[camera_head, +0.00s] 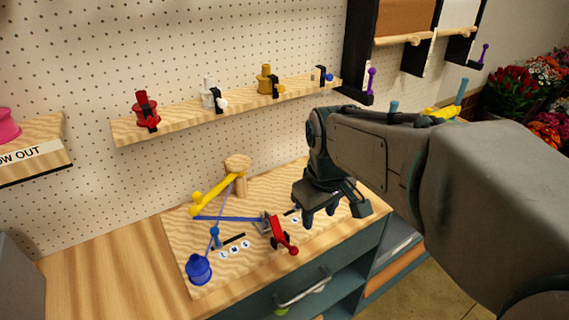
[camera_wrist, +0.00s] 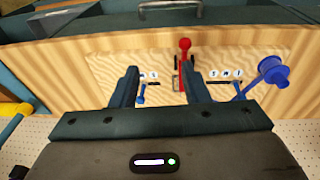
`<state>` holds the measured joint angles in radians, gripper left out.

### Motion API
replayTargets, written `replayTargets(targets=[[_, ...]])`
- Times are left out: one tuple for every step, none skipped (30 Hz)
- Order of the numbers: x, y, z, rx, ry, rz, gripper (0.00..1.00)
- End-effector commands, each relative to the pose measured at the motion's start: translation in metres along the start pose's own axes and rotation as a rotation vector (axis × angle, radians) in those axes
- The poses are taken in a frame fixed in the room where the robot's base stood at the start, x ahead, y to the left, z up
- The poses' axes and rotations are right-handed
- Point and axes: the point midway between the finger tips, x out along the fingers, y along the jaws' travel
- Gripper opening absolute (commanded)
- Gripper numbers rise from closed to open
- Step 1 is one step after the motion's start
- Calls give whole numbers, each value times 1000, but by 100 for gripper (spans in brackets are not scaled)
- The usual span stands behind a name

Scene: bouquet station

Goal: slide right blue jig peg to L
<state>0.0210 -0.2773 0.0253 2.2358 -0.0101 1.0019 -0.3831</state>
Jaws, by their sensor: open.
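The jig board (camera_head: 185,258) lies on the wooden bench top and carries two short slots with lettered discs. The right blue jig peg (camera_wrist: 141,96) shows in the wrist view beside the left finger, near its slot and discs; the finger hides part of the slot. In the head view my gripper covers that area. The left blue jig peg (camera_head: 215,238) stands by its slot near the L, M, S discs (camera_head: 235,248). My gripper (camera_head: 332,212) is open and empty above the right part of the board, fingers pointing down.
A red-handled clamp (camera_head: 283,237) stands between the two slots, close to my gripper. A blue spool (camera_head: 198,268) sits at the board's front left. A yellow arm (camera_head: 213,190) and a wooden post (camera_head: 238,170) stand behind. A shelf with ribbon spools (camera_head: 235,107) is above.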

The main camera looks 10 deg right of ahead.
Motion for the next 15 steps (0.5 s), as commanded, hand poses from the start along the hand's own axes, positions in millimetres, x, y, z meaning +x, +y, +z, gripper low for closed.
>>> replayTargets(targets=[[-8, 8, -19, -74, -18, -7, 42], [-11, 12, -29, -124, -26, -11, 42], [-14, 17, -42, -190, -38, -17, 42], [-15, 21, -51, -239, -46, -22, 42], [-17, 25, -61, -289, -54, -29, 42], [-18, 30, -74, -356, -63, -38, 42], [-19, 34, -83, -405, -70, -45, 42], [-19, 38, -92, -455, -77, -53, 42], [-19, 43, -105, -520, -85, -65, 42], [-19, 47, -113, -567, -90, -73, 42], [-18, 51, -122, -612, -94, -82, 42], [-17, 55, -132, -670, -100, -94, 42], [-16, 58, -139, -710, -102, -102, 42], [-15, 61, -145, -747, -105, -110, 42], [-13, 64, -152, -793, -107, -120, 42]])
